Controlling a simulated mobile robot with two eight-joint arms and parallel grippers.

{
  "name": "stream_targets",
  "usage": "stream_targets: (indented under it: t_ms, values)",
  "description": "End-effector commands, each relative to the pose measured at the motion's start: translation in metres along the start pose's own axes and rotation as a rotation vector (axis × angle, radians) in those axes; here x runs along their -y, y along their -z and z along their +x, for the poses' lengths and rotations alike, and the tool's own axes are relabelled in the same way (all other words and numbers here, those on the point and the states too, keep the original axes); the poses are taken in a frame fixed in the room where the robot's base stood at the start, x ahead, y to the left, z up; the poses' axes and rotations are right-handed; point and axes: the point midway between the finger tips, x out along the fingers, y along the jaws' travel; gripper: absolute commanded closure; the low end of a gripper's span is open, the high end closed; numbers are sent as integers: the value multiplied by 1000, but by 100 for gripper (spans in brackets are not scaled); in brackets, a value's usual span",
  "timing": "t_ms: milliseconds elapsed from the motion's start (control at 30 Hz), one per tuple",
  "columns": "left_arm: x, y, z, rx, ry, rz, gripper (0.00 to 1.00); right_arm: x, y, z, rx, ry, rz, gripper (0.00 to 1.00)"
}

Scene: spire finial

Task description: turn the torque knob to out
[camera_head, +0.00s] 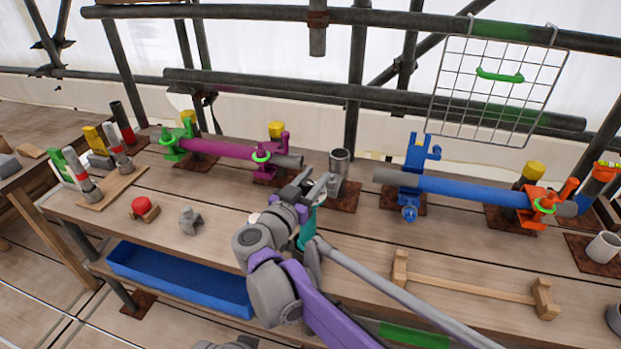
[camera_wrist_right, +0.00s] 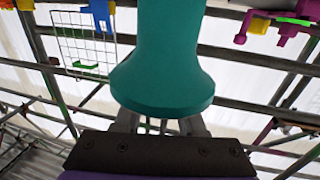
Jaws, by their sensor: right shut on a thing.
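My right gripper (camera_head: 316,188) is over the middle of the bench, shut on a teal piece (camera_head: 307,228). In the wrist view the teal piece (camera_wrist_right: 160,55) is large and close, with a narrow neck and a flared, rounded end; the gripper fingers (camera_wrist_right: 160,125) are mostly hidden behind it. A long grey rod (camera_head: 390,290) runs from beside the teal piece to the lower right; I cannot tell if the two are joined. I cannot make out a torque knob or any marking for out.
A magenta tube (camera_head: 215,148) and a blue tube (camera_head: 465,190) lie in clamps along the back of the bench. A grey cup (camera_head: 339,160) stands just behind my right gripper. A wooden cradle (camera_head: 465,288) lies at right front. A wire rack (camera_head: 490,90) hangs behind.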

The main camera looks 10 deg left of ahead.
Motion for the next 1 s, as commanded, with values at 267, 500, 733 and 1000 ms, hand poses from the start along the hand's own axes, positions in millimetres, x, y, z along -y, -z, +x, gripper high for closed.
stream_targets:
  t_ms: [267,500,733,1000]
  values:
    - [0,4,-6,-2,0,0,50,-5,1,-1,0,-262,1,100]
    - [0,10,-15,-6,0,0,50,-12,2,-2,0,-490,1,100]
    - [0,17,-26,-11,0,0,50,-17,2,-6,0,-690,1,100]
    - [0,26,-37,-16,0,0,50,-22,2,-9,-1,-860,2,100]
